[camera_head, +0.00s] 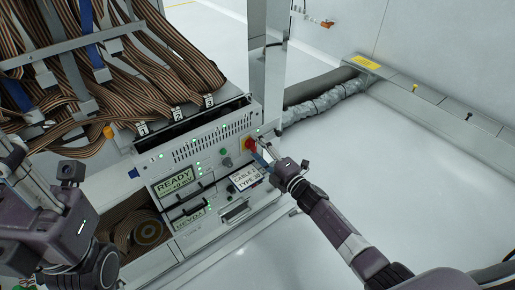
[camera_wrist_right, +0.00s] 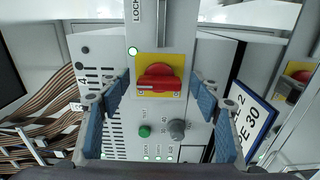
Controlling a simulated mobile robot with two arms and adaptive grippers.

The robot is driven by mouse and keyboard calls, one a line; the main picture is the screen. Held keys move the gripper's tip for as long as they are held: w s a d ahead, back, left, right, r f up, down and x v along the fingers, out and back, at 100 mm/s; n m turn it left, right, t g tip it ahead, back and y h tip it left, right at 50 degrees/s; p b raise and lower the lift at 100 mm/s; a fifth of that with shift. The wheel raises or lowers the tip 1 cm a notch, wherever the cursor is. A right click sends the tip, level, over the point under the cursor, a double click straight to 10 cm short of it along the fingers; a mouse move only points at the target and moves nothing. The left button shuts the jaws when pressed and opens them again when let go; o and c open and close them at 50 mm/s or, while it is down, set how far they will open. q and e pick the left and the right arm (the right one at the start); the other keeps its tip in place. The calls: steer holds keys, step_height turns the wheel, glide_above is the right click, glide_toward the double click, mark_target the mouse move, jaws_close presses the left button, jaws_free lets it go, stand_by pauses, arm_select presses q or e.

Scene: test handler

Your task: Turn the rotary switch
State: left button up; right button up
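The rotary switch (camera_wrist_right: 160,77) is a red knob on a yellow square plate, on the grey front panel of the test handler. Its grip bar lies about level in the right wrist view. In the head view the red switch (camera_head: 250,145) is partly hidden by my right gripper (camera_head: 260,153). In the right wrist view my right gripper (camera_wrist_right: 160,88) is open, with one blue-padded finger on each side of the switch, apparently not touching it. My left gripper (camera_head: 14,160) is at the left edge of the head view; its finger opening is unclear.
A green button (camera_wrist_right: 144,131) and a dark knob (camera_wrist_right: 178,129) sit just below the switch. A cable-type sign (camera_head: 246,177) is beside my right gripper. Brown ribbon cables (camera_head: 110,85) hang at upper left. The white floor (camera_head: 400,190) at right is largely clear.

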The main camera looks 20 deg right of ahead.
steer(key=v, duration=1.2)
steer(key=shift+a+r, duration=0.1)
steer(key=shift+r, duration=0.05)
stand_by(0.3)
